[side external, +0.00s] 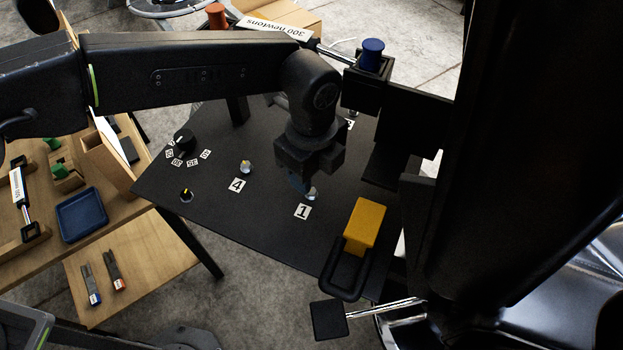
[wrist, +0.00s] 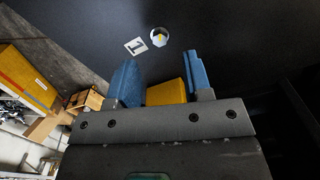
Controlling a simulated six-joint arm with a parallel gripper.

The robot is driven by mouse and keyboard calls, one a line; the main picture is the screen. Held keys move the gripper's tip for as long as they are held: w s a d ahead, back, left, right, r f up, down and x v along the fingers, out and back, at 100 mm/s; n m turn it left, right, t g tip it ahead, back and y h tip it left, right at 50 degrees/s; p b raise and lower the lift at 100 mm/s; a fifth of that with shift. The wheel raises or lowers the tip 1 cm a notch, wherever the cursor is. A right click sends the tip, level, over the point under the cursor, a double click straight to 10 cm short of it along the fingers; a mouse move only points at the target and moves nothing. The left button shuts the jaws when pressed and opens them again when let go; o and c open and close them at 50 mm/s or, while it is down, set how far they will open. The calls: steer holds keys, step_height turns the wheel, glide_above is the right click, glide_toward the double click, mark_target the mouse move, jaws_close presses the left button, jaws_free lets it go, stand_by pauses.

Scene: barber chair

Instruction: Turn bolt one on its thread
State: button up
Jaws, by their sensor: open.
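Bolt one (side external: 312,193) is a small shiny bolt head on the dark panel (side external: 215,225), beside the white label 1 (side external: 302,211). In the wrist view the bolt head (wrist: 159,37) shows a yellow mark and sits beside its label (wrist: 136,46). My gripper (side external: 301,184) is over the panel, just up and left of the bolt in the side view. In the wrist view my gripper (wrist: 160,62) has its two blue fingers apart, with no bolt between them. The bolt appears beyond the fingertips, between their lines. The bolt's thread is hidden.
Another bolt (side external: 246,166) stands by label 4 (side external: 237,185). A black dial (side external: 184,140) and a small knob (side external: 186,195) are at the panel's left. A yellow block (side external: 366,222) and a blue-topped fixture (side external: 372,55) stand close on the right. A blue tray (side external: 82,213) is on the left bench.

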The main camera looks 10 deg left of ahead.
step_height(320, 180, up, 9)
steer(key=shift+r, duration=0.15)
stand_by(0.6)
steer(key=a+r+n+t, duration=0.1)
steer(key=a+r+n, duration=0.3)
steer(key=a, duration=0.3)
steer(key=a+r+n+h, duration=0.1)
steer(key=a+r+n, duration=0.25)
steer(key=a, duration=0.35)
steer(key=a+r+n+t, duration=0.1)
steer(key=a+r+n, duration=0.25)
steer(key=a, duration=0.45)
steer(key=s+a+f+n+t, duration=0.1)
steer(key=s+a+f+n, duration=0.1)
steer(key=s+a+n, duration=0.4)
steer(key=s+a+f+n+t+y, duration=0.1)
steer(key=s+a+f+n+t, duration=0.1)
steer(key=s+a+n, duration=0.5)
steer(key=s+a, duration=0.4)
steer(key=shift+a+f+n+t, duration=0.3)
steer(key=shift+a, duration=0.05)
